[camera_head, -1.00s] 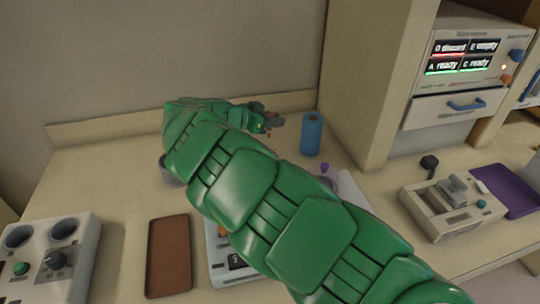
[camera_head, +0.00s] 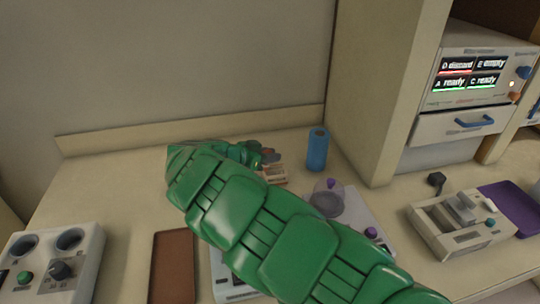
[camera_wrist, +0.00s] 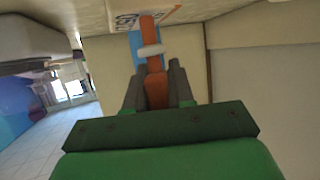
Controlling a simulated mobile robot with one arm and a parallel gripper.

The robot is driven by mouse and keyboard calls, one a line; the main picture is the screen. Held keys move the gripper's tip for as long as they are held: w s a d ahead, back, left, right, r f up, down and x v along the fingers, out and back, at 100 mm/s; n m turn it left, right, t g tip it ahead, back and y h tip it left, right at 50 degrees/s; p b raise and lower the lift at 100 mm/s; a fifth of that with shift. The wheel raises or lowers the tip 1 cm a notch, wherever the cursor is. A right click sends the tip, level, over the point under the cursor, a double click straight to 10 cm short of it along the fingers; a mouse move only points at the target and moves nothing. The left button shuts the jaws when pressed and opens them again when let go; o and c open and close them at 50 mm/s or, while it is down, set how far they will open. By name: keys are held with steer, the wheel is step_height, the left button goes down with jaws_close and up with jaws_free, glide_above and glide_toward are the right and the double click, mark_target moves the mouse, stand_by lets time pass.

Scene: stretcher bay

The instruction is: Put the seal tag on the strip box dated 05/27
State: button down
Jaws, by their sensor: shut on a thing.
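My gripper (camera_head: 266,157) is at the back of the counter, above a small pale box with orange markings (camera_head: 275,176). In the wrist view my gripper (camera_wrist: 156,80) is shut on an orange-red strip with a pale band, which looks like the seal tag (camera_wrist: 153,55). The tag points away from the jaws, toward a pale box face with dark print (camera_wrist: 124,20). The print is cut off and I cannot read the date. I cannot tell whether the tag touches the box. My arm hides part of the counter.
A blue cylinder (camera_head: 317,150) stands right of the gripper. A clear round lid with a purple knob (camera_head: 327,198) is in front of it. A brown tray (camera_head: 173,268), a grey knob panel (camera_head: 50,262), a slotted device (camera_head: 460,225) and a purple tray (camera_head: 515,205) lie around. A cabinet wall rises at right.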

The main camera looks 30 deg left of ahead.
steer(key=shift+f, duration=0.15)
steer(key=c, duration=1)
jaws_free()
steer(key=v, duration=1.2)
